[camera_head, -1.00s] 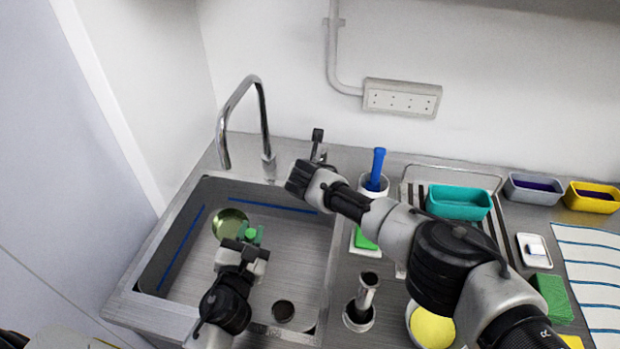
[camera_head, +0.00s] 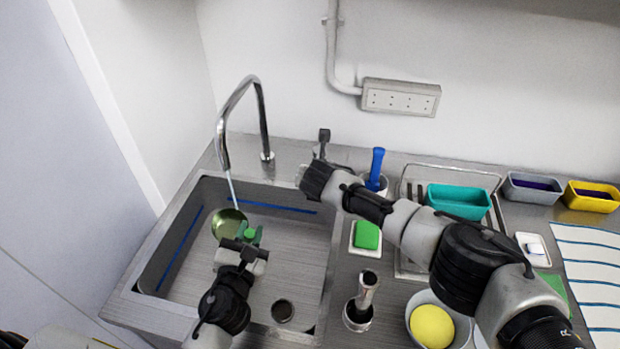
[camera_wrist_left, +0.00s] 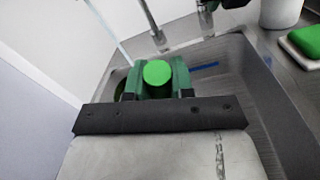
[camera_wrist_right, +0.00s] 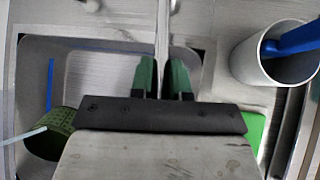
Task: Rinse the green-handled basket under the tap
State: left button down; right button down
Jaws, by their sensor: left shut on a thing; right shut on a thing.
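Water (camera_head: 232,188) runs from the curved tap (camera_head: 240,97) down into the basket. The stream and mesh bowl (camera_wrist_right: 50,132) also show in the right wrist view. My right gripper (camera_head: 322,150) is shut on the thin metal tap lever (camera_wrist_right: 163,40), right of the spout.
The sink (camera_head: 290,255) has free room right of the basket. Right of it stand a white cup with a blue-handled tool (camera_head: 377,165), a green sponge (camera_head: 367,235), a metal holder (camera_head: 362,300) and a bowl with a yellow ball (camera_head: 431,326). A teal tub (camera_head: 458,202) sits farther right.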

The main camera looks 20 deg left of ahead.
jog(key=shift+w+d+n+y, duration=0.1)
jog(key=shift+d+n+y, duration=0.3)
jog(key=shift+d+n, duration=0.15)
jog(key=c, duration=1.1)
grip_release()
jog(key=v, duration=1.2)
jog(key=shift+w+r, duration=0.1)
jog(key=shift+w, duration=0.05)
